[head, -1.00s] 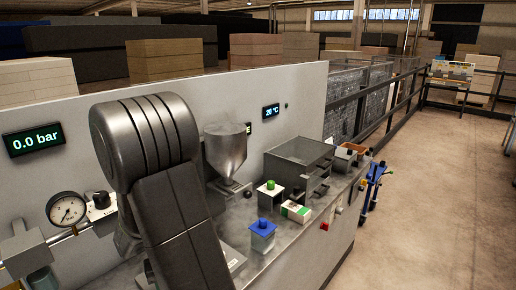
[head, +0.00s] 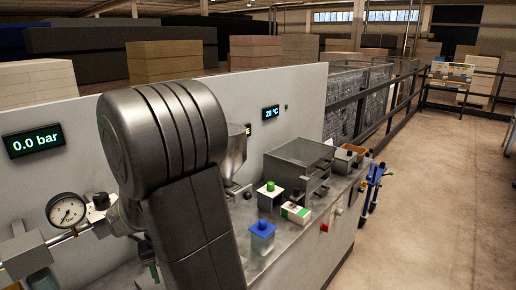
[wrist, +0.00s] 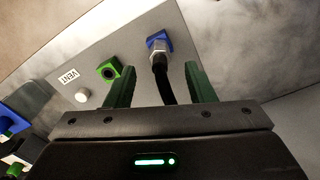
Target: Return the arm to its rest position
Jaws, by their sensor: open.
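My arm (head: 175,160) fills the left middle of the head view, bent at a large grey joint. My gripper (wrist: 159,84) shows in the wrist view with two green fingers spread apart and nothing clamped between them. Beyond the fingers is a grey panel (wrist: 128,48) with a VENT label, a green fitting (wrist: 109,69) and a blue fitting (wrist: 159,41). A metal connector with a black hose (wrist: 164,80) sits at the blue fitting; the hose passes behind the gripper body. The gripper itself is hidden in the head view.
The bench holds a pressure gauge (head: 67,211), a partly hidden hopper (head: 236,152), an open grey box (head: 298,165), a green-knobbed block (head: 270,194), a blue-capped jar (head: 262,236) and a small carton (head: 295,212). Open floor (head: 440,200) lies right of the bench.

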